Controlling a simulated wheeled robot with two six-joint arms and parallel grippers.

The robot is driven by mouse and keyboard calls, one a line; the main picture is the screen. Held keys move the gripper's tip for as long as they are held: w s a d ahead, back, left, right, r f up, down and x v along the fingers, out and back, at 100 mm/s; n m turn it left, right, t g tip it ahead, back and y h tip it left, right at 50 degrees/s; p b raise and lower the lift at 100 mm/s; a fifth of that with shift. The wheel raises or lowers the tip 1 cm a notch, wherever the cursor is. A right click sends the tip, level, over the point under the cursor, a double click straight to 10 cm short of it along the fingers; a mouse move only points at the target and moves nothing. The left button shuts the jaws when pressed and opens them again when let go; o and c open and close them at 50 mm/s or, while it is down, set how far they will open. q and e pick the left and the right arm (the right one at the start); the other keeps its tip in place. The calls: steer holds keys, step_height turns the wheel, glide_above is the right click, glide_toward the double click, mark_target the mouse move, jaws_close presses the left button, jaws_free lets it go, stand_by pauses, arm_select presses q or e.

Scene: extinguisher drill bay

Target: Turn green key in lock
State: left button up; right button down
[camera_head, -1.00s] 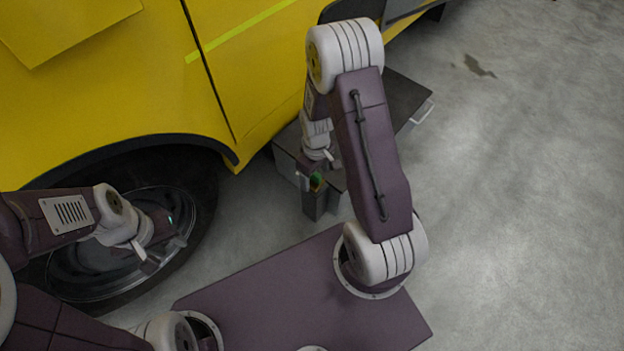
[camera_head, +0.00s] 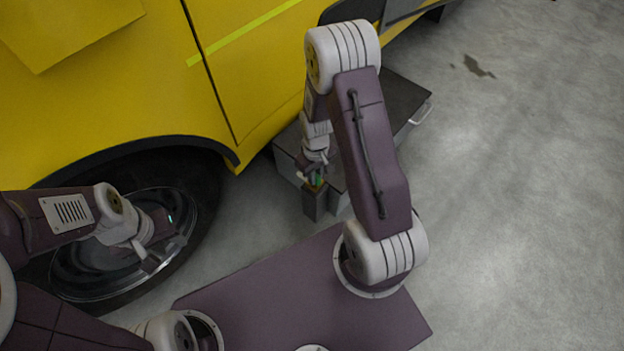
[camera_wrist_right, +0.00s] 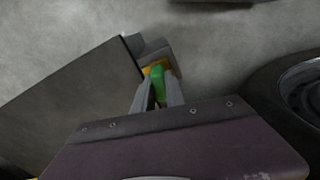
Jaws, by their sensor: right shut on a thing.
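The green key (camera_head: 318,179) stands in the lock, whose brass-coloured top (camera_head: 314,187) sits on a small dark grey post (camera_head: 314,204). My right gripper (camera_head: 313,176) is at the key from above. In the right wrist view its two grey fingers (camera_wrist_right: 158,98) are shut on the green key (camera_wrist_right: 159,84), with the brass-coloured lock plate (camera_wrist_right: 154,69) just beyond. Part of the key is hidden between the fingers. My left gripper (camera_head: 163,256) is away to the left, in front of the wheel, and looks empty; its finger gap is hard to make out.
A dark box with a flat top (camera_head: 405,98) and a pale handle (camera_head: 421,113) stands behind the post. The yellow vehicle (camera_head: 100,95) and its wheel (camera_head: 75,275) fill the left. The grey floor (camera_head: 520,200) at right is clear.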

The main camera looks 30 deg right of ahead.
steer(key=m+p, duration=0.1)
steer(key=m, duration=0.4)
steer(key=shift+p, duration=0.35)
steer(key=shift+m+p, duration=0.5)
steer(key=shift+m, duration=1.2)
steer(key=m+p, duration=0.1)
steer(key=m, duration=0.3)
steer(key=shift+p, duration=0.3)
steer(key=m+p, duration=0.1)
steer(key=m, duration=0.4)
steer(key=shift+m+p, duration=0.3)
steer(key=shift+p, duration=0.1)
steer(key=c, duration=1.3)
jaws_free()
